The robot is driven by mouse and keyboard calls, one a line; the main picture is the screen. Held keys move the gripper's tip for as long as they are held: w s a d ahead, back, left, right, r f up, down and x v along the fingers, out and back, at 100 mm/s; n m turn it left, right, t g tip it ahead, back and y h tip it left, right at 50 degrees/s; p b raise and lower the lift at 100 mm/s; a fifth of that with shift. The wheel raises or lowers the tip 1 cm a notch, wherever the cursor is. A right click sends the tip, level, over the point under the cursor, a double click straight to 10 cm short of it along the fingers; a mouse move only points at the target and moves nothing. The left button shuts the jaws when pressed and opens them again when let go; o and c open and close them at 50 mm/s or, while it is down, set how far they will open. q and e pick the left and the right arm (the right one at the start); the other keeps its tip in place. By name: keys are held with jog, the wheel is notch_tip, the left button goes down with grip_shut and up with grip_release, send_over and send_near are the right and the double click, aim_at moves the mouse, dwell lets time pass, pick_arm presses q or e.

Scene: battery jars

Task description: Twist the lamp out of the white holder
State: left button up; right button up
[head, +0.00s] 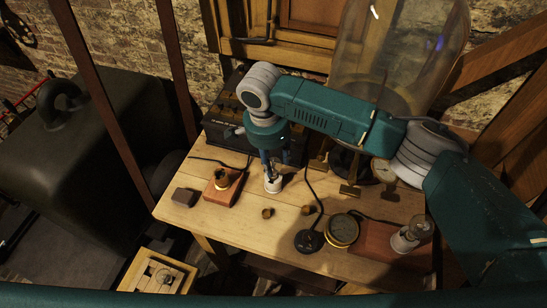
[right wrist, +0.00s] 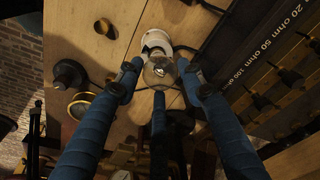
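A clear glass lamp (right wrist: 160,73) sits in a white round holder (right wrist: 156,40) on the wooden table; the holder also shows in the head view (head: 273,184). My right gripper (head: 271,170) points down over this lamp. In the right wrist view, its blue fingers (right wrist: 160,78) stand around the glass, with narrow gaps visible at the sides, so it looks open. The third finger is below the lamp in that picture; whether it touches is unclear. My left gripper is not in view.
A second bulb (head: 420,226) stands on a wooden base at the right. A brass socket on a wooden block (head: 223,187), a dark block (head: 184,197), a black knob (head: 308,240), a round gauge (head: 342,230) and a glass bell jar (head: 400,50) surround the gripper. A dark resistance box (head: 222,118) stands behind.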

jog(key=c, duration=0.7)
jog(key=shift+s+a+r+n+p, duration=0.15)
jog(key=shift+n+p, duration=0.25)
jog(key=shift+p, duration=0.35)
jog(key=shift+n+t+p, duration=0.3)
jog(key=shift+p, duration=0.05)
jog(key=shift+r+p, duration=1.05)
jog(key=shift+p, duration=0.4)
notch_tip(320, 180, up, 5)
jog(key=p, duration=0.6)
